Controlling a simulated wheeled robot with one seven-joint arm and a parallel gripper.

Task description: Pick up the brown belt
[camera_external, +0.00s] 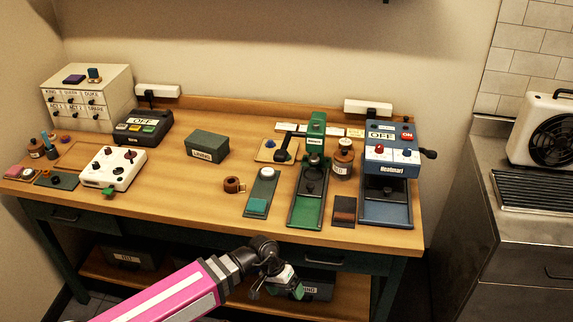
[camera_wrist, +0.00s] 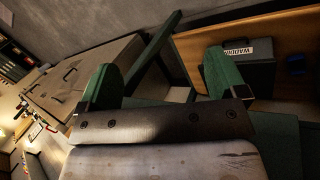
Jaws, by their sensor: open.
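A small brown coil (camera_external: 232,185), which looks like the rolled brown belt, lies on the wooden table near its front edge, left of the grey-green slab with a white knob. My gripper (camera_external: 290,291) hangs in front of the table, below the top's front edge, lower and to the right of the coil and well apart from it. In the wrist view my gripper (camera_wrist: 160,75) shows two green fingers spread wide with nothing between them. The belt is not seen in the wrist view.
The table top (camera_external: 190,207) is bare around the coil's front and left. A green box (camera_external: 207,146) stands behind it, a green press (camera_external: 308,190) to its right. A white control box (camera_external: 112,168) stands left. In the wrist view a dark box labelled WADDING (camera_wrist: 245,75) stands on a shelf.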

